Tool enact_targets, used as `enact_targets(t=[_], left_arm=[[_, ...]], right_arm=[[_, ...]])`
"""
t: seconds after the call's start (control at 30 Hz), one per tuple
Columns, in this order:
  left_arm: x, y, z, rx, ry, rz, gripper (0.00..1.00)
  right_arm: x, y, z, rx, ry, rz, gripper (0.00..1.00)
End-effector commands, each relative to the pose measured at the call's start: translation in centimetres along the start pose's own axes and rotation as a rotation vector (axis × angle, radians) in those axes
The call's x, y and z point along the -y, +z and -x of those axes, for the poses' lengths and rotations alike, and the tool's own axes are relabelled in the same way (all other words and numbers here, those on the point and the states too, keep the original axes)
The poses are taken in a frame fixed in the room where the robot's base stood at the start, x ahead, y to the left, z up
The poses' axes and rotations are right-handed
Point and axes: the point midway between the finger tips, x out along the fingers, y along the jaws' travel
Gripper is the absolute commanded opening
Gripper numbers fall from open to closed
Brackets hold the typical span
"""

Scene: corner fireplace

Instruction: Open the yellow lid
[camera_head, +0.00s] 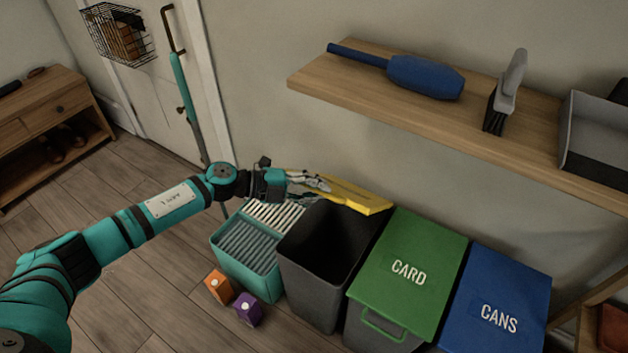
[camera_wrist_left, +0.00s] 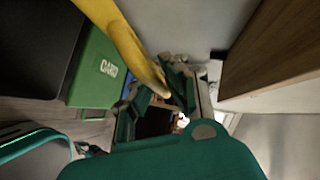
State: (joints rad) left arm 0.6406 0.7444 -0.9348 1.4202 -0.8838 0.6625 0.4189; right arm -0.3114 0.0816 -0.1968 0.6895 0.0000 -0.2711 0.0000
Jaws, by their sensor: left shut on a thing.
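The yellow lid (camera_head: 358,198) is tipped up at the back of the dark grey bin (camera_head: 307,284), against the wall side, and the bin's dark inside is exposed. My left gripper (camera_head: 326,185) reaches in from the left and is shut on the lid near its left end. In the left wrist view the yellow lid (camera_wrist_left: 122,42) runs down to my gripper fingers (camera_wrist_left: 162,92); the exact contact is partly hidden. My right gripper is not in view.
A green CARD bin (camera_head: 408,245) and a blue CANS bin (camera_head: 505,290) stand to the right, lids shut. A teal crate (camera_head: 230,262) stands left, with orange (camera_head: 219,286) and purple (camera_head: 248,309) blocks in front. A wooden shelf (camera_head: 460,115) juts out above.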

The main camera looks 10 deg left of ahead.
Motion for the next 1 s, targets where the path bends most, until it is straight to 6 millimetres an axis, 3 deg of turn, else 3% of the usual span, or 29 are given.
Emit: enact_targets(t=[0.03,0.13,0.53,0.73,1.0], left_arm=[[1.1,-0.1,0.2,0.005,0.006,0.002,0.00],[2.0,0.1,-0.1,0.006,0.012,0.007,0.00],[8.2,2.4,-2.4,0.005,0.077,0.072,0.00],[10.3,4.1,-4.0,0.006,0.103,0.097,0.00],[12.0,4.8,-4.9,0.005,0.105,0.099,0.00]], right_arm=[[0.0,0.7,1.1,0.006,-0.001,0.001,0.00],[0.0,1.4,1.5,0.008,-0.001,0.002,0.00],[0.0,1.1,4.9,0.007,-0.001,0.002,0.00],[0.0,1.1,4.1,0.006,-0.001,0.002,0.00],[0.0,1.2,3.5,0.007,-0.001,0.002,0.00]])
